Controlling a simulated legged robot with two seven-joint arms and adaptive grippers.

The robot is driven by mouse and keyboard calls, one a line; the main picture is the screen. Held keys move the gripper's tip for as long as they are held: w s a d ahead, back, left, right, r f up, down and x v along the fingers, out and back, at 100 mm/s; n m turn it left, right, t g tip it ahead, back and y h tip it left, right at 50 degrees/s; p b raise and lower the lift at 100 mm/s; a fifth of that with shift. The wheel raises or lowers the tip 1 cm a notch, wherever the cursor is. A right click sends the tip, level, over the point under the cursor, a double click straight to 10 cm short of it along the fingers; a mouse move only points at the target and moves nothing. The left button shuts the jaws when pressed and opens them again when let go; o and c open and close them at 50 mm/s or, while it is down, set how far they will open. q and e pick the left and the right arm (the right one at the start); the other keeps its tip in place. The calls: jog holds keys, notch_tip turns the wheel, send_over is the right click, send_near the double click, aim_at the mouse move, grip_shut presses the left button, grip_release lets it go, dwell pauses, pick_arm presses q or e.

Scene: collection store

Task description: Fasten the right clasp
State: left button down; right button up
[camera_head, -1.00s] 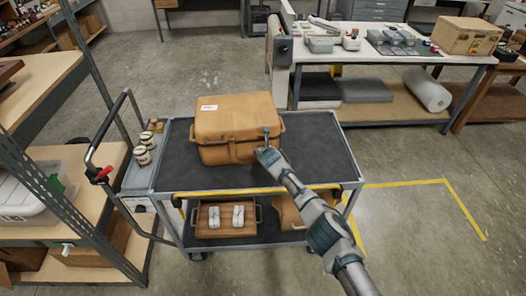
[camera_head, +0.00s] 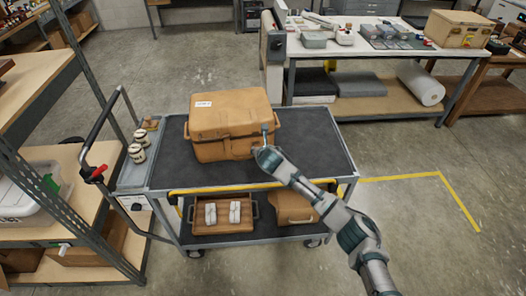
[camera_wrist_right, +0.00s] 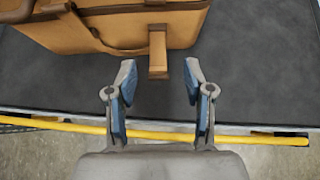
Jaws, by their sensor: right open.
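A tan case (camera_head: 228,118) with a white label sits shut-looking on the cart's dark top. In the right wrist view, the front of the case (camera_wrist_right: 125,30) fills the upper left. A tan strap-like clasp (camera_wrist_right: 158,52) hangs from its front right part, its lower end reaching down toward the gap between my fingers. My right gripper (camera_wrist_right: 159,76) is open, with one fingertip on each side of that gap. In the head view, my right gripper (camera_head: 266,142) is at the front right of the case; whether it touches is unclear. My left gripper is not in view.
The cart's top (camera_head: 315,150) is clear to the right of the case. A yellow bar (camera_head: 255,187) runs along its front edge. The lower shelf holds a tray (camera_head: 222,228) and a tan box (camera_head: 296,208). Small jars (camera_head: 137,153) stand at the left end.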

jog(key=shift+v, duration=1.45)
